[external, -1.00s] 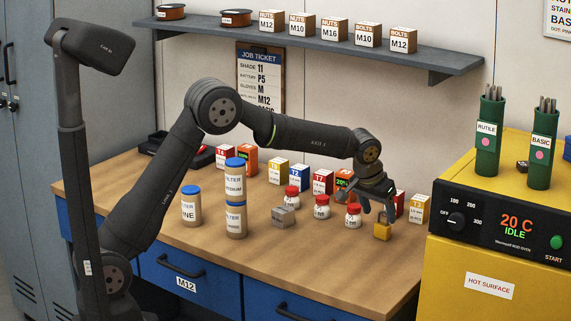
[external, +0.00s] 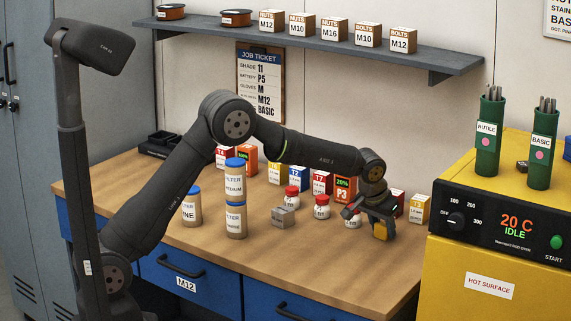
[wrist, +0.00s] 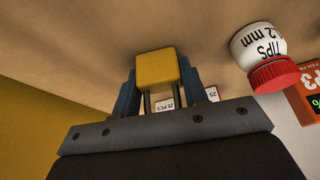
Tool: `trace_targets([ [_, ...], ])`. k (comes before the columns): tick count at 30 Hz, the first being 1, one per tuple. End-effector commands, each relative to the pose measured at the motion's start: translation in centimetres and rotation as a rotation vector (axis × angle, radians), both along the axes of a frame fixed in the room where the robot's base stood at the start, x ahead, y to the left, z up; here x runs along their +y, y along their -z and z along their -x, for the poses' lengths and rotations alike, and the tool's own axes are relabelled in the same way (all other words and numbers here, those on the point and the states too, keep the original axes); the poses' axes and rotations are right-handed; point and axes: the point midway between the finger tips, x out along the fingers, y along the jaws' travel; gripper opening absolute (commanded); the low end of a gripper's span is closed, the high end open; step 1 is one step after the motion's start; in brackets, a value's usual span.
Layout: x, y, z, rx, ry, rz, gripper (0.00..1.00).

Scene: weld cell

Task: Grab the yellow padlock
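The yellow padlock (external: 380,230) is near the right end of the bench, on or just above its top; I cannot tell which. My gripper (external: 377,219) is at it from above. In the wrist view, the padlock (wrist: 157,70) sits between the two blue fingers of my gripper (wrist: 158,80). Both fingers appear to touch its sides, and its shackle points back toward the palm. My gripper looks shut on its body.
Red-capped tip jars (external: 322,206) stand left of my gripper; one jar (wrist: 265,60) is close by in the wrist view. A grey block (external: 283,216) and filter canisters (external: 235,220) are farther left. The yellow oven (external: 490,265) is to the right. The bench front is clear.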

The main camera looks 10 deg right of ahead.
Motion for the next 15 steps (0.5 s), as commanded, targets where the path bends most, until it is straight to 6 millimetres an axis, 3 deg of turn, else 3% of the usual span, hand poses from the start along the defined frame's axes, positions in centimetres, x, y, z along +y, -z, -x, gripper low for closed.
trace_targets([
  [10, 0.0, -0.2, 0.0, -0.001, 0.0, 0.001, 0.15],
  [15, -0.1, -1.4, 0.0, -0.001, -0.001, 0.003, 0.15],
])
